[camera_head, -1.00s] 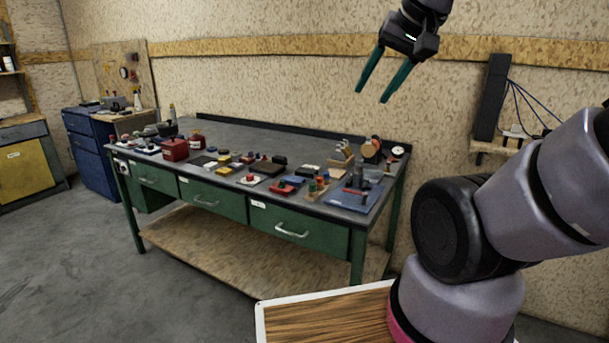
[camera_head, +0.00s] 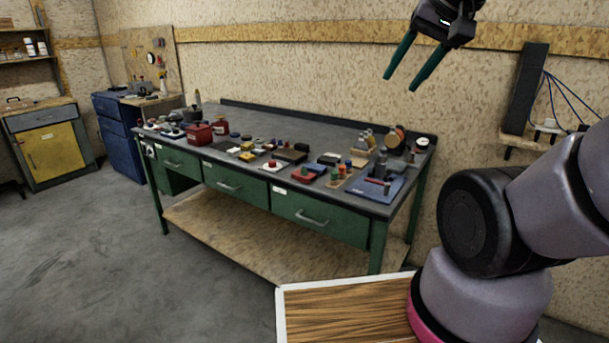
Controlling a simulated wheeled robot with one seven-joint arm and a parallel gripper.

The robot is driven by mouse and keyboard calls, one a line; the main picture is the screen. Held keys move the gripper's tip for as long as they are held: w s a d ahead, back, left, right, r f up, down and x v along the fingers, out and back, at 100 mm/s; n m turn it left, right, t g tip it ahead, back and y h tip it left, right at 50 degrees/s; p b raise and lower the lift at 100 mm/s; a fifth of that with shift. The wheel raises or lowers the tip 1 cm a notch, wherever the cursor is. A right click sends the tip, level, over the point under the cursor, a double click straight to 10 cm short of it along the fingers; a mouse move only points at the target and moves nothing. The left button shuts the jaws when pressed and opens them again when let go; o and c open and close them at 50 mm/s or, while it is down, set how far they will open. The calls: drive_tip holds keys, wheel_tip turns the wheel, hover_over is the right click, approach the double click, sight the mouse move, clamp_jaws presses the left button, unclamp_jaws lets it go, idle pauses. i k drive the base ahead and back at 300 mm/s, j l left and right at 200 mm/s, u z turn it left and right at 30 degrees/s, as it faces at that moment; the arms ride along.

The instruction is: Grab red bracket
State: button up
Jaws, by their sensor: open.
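My gripper (camera_head: 400,83) is open and empty, with two green fingers pointing down. It is raised in front of the wall, well above the workbench (camera_head: 265,120) in the picture and apart from everything on it. A small red piece with dark parts (camera_head: 303,175) lies near the bench's front edge, right of centre. It may be the red bracket, but it is too small to tell. Other red things are a red box (camera_head: 198,134) and a red jar (camera_head: 220,126) at the left, and a small red-topped piece (camera_head: 272,164) near the middle front.
Many small parts crowd the bench's front half. A blue mat (camera_head: 376,188) with tools lies at its right end. The bench's back middle is clear. A wood-topped board with a white rim (camera_head: 281,315) is in front. Open floor (camera_head: 100,245) lies at the left.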

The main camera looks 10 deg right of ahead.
sight(296, 175)
drive_tip(key=j+z, duration=0.15)
drive_tip(key=z, duration=0.2)
drive_tip(key=i+j+z, duration=0.15)
drive_tip(key=z, duration=0.2)
drive_tip(key=i+j+z, duration=0.15)
drive_tip(key=j+z, duration=0.15)
drive_tip(key=j, duration=0.45)
drive_tip(key=j+z, duration=0.3)
drive_tip(key=j, duration=0.45)
drive_tip(key=j+z, duration=0.1)
drive_tip(key=j, duration=2.45)
drive_tip(key=i, duration=0.05)
